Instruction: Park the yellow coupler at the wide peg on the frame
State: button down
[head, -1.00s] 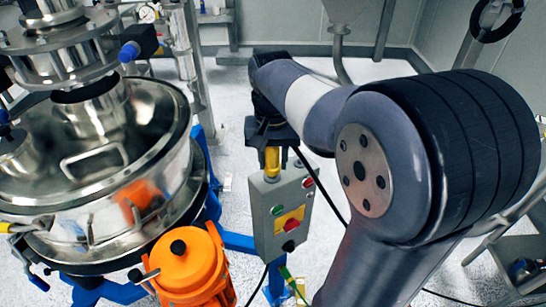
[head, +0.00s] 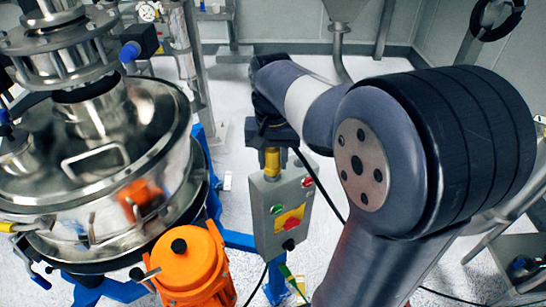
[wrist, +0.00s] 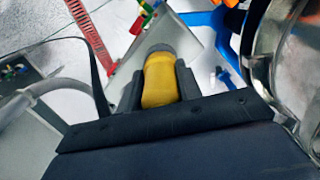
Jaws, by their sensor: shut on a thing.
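My gripper (wrist: 160,88) is shut on the yellow coupler (wrist: 160,78), with one black finger on each side of it. The coupler has a grey end pointing away from my wrist. In the head view, my gripper (head: 271,138) points down and the coupler (head: 272,161) shows below it, in front of the top of the grey control box. I cannot tell whether the coupler touches anything below. I cannot make out the wide peg; the coupler and the gripper may hide it. Part of the blue frame (head: 238,240) shows beside the box.
The grey control box (head: 265,222) with coloured buttons is close below the coupler. The steel sifter (head: 150,175) and an orange motor (head: 190,262) stand on the left. A black cable hangs near the box. Pale open floor (head: 236,100) lies behind.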

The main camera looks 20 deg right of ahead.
jog(key=shift+f+b, duration=0.4)
jog(key=shift+f, duration=0.3)
jog(key=c, duration=0.9)
grip_release()
notch_tip(320, 180, up, 11)
jog(key=shift+f, duration=0.1)
notch_tip(320, 180, down, 11)
jog(key=shift+r, duration=0.35)
